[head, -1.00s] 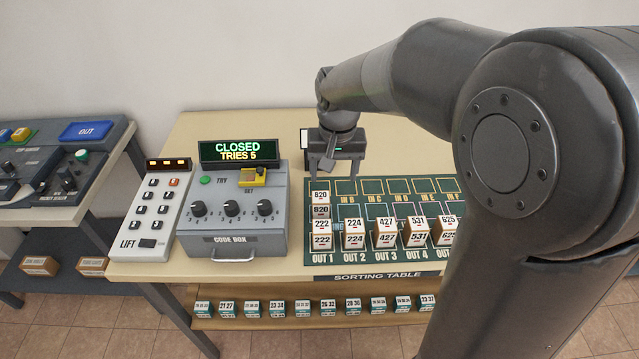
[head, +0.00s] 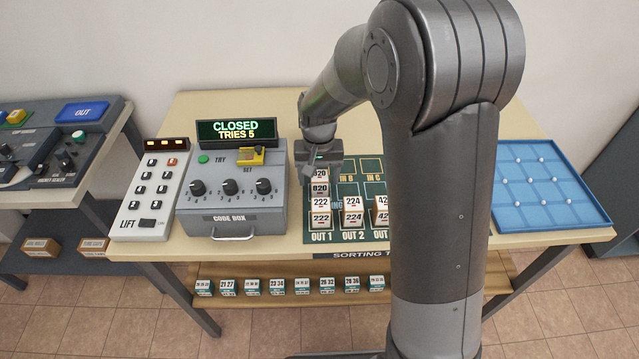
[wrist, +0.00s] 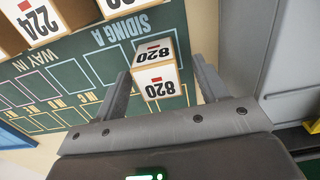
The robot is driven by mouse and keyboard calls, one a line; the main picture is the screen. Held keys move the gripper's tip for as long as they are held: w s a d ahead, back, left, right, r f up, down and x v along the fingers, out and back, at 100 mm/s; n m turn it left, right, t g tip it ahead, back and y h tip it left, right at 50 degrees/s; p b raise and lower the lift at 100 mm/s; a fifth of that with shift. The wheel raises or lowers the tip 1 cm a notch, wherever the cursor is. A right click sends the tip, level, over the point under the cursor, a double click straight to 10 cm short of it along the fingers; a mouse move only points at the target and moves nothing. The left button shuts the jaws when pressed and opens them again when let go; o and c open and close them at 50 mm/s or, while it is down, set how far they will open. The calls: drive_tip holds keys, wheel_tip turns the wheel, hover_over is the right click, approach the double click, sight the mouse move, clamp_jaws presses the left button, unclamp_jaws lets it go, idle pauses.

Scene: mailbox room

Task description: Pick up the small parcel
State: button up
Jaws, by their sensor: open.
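A small cardboard parcel with white labels reading 820 (head: 320,188) stands on the green sorting board, behind the parcel marked 222. In the wrist view the 820 parcel (wrist: 157,80) shows upside down between my two fingers. My gripper (head: 319,172) is open and low over this parcel, with a finger on either side of it. The wrist view shows my gripper (wrist: 160,66) with gaps between the fingers and the parcel's sides. Whether the fingertips reach down beside it is hard to tell.
Parcels marked 222 (head: 320,217) and 224 (head: 352,217) stand close in front. The grey code box (head: 232,210) reading CLOSED is just left of my gripper. A blue tray (head: 548,205) lies at the right. My arm hides the board's right part.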

sight(319, 184)
drive_tip(key=shift+f, duration=1.6)
drive_tip(key=c, duration=1.1)
